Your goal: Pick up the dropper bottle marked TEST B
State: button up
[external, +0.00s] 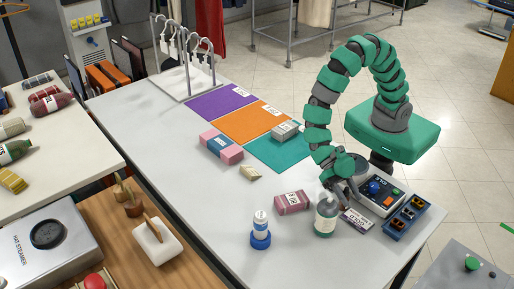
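A pale bottle with a green lower part (325,219) stands upright near the front right of the white table. A white bottle with a blue base (260,232) stands to its left. Any marking on either bottle is too small to read, so I cannot tell which is TEST B. My gripper (334,189) points down at the top of the pale green bottle, very close to it or touching. The fingers overlap the bottle's top, and whether they are open or shut on it does not show.
A pink box (292,202) lies just left of the pale green bottle. A small label card (357,219), a device with a blue knob (376,190) and a blue tray (407,217) crowd its right. Purple, orange and teal mats (290,155) lie farther back. The table's left front is clear.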

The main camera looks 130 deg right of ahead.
jog(key=shift+c, duration=0.3)
grip_shut()
